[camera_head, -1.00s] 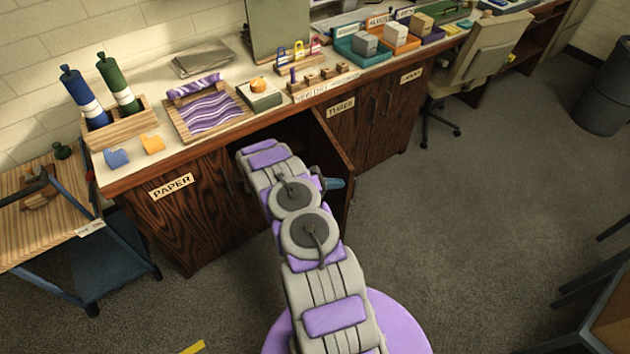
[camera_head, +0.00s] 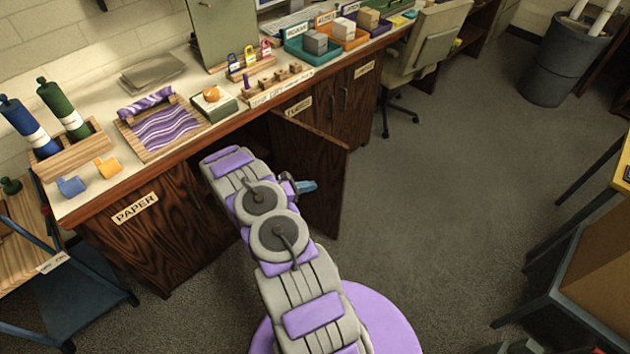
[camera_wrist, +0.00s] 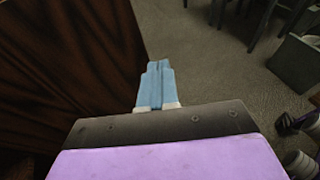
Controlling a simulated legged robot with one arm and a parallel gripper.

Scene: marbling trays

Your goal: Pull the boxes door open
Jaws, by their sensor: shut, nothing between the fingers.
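A dark wood cabinet door (camera_head: 318,175) in the middle of the workbench stands swung outward into the room. I see no readable boxes label on it. The dark opening behind it is partly hidden by my arm. My gripper (camera_head: 308,187), with blue fingers, is in front of the door's inner face, left of its free edge. In the wrist view my gripper (camera_wrist: 158,68) has its fingers together and holds nothing. Dark wood (camera_wrist: 75,60) fills the left of that view, beside the fingers; I cannot tell whether they touch it.
Closed doors labelled PAPER (camera_head: 135,208) are left of my arm. More closed doors (camera_head: 345,105) are to the right. A chair (camera_head: 425,50) and a grey bin (camera_head: 565,60) stand farther right. A blue cart (camera_head: 85,300) is at left. Carpet right of the door is clear.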

